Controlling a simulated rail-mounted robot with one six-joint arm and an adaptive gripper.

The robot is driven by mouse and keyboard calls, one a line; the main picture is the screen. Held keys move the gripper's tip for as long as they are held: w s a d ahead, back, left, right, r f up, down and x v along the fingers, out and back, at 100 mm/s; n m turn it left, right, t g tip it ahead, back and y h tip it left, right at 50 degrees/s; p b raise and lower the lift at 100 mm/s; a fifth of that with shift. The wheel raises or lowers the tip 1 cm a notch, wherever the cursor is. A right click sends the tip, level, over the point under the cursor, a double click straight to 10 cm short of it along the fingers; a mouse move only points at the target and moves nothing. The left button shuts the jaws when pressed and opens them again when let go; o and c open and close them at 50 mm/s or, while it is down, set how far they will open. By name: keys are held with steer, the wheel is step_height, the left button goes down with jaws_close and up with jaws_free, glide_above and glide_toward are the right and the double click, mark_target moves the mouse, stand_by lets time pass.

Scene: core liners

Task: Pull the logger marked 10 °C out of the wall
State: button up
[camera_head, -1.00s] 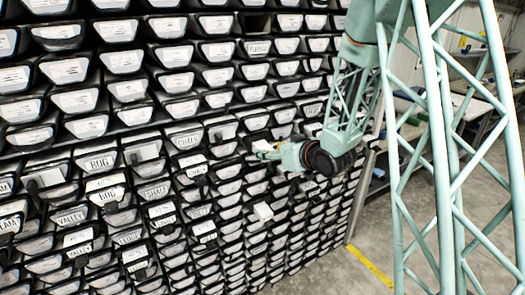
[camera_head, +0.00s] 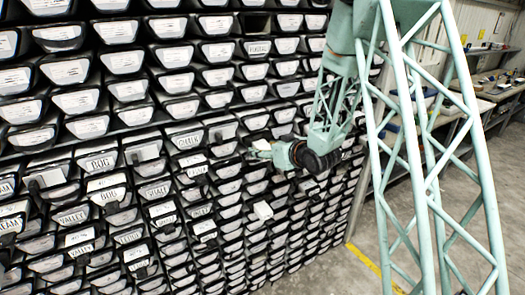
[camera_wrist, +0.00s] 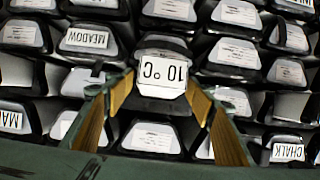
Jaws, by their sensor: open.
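The logger marked 10 °C (camera_wrist: 163,74) is a white block on the wall of dark core liners, its label upside down in the wrist view. It sits at the front of a liner, between my finger pads but not visibly clamped. My gripper (camera_wrist: 160,100) is open, with one tan-padded finger to each side of the logger. Whether either pad touches it I cannot tell. In the head view my gripper (camera_head: 256,149) is at the wall, and I cannot make out the marked logger there.
Liners with white end labels crowd around, including ones marked MEADOW (camera_wrist: 85,39) and CHALK (camera_wrist: 287,152). Another white block (camera_head: 263,211) sticks out below my gripper. Benches (camera_head: 480,105) stand at the right, and grey floor (camera_head: 340,270) lies clear in front of the wall.

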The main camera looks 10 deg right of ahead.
steer(key=c, duration=1)
steer(key=shift+r+b, duration=0.15)
steer(key=shift+b, duration=0.2)
stand_by(0.4)
steer(key=shift+s+d+b, duration=0.45)
steer(key=shift+s+b, duration=0.15)
steer(key=shift+s, duration=0.7)
steer(key=shift+s+d+b, duration=0.4)
steer(key=shift+s+b, duration=0.15)
steer(key=shift+s, duration=0.7)
steer(key=shift+s+d+b, duration=0.45)
steer(key=shift+s+b, duration=0.15)
steer(key=shift+s, duration=0.7)
